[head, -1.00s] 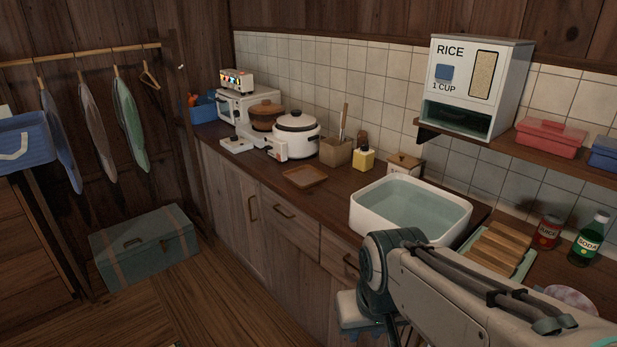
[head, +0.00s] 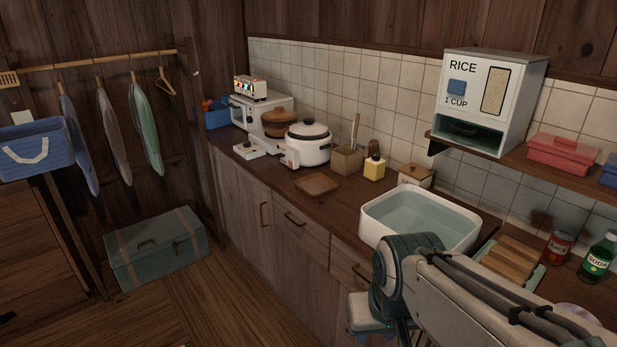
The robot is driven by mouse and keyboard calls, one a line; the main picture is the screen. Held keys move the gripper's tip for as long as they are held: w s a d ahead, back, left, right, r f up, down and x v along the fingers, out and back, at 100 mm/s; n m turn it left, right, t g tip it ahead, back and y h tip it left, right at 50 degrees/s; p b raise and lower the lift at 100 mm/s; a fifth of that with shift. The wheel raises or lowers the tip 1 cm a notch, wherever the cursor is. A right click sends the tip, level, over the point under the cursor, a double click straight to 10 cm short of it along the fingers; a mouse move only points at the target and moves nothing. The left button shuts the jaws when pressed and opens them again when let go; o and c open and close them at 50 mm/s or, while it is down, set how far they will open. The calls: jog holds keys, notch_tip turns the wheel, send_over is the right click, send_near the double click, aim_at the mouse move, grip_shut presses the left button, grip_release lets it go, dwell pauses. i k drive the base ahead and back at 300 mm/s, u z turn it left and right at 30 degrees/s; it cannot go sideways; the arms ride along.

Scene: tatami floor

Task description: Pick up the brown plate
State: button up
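The brown plate (head: 317,185) is a flat, squarish wooden dish. It lies on the dark wooden counter near its front edge, in front of the white rice cooker and left of the white basin. Nothing covers it. My arm comes in from the lower right, in front of the counter and the basin. Its end points down and away at the lower middle of the view, and the fingers are hidden or too small to read. My arm's end is right of the plate and nearer to me, apart from it.
On the counter are a white rice cooker (head: 307,145), a brown clay pot (head: 279,122), a wooden utensil box (head: 347,160), a yellow bottle (head: 374,168) and a water-filled basin (head: 421,217). A green trunk (head: 156,248) stands on the floor left. The floor before the cabinets is clear.

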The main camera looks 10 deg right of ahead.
aim_at(316, 185)
jog(key=u, duration=0.55)
jog(key=k, duration=0.75)
jog(key=u, duration=0.95)
jog(key=k, duration=0.5)
jog(key=u, duration=0.2)
jog(key=i, duration=1.5)
jog(key=z, duration=0.75)
jog(key=i, duration=1.55)
jog(key=z, duration=1.55)
jog(key=i, duration=0.85)
jog(key=z, duration=1.3)
jog(key=i, duration=0.25)
jog(key=z, duration=0.1)
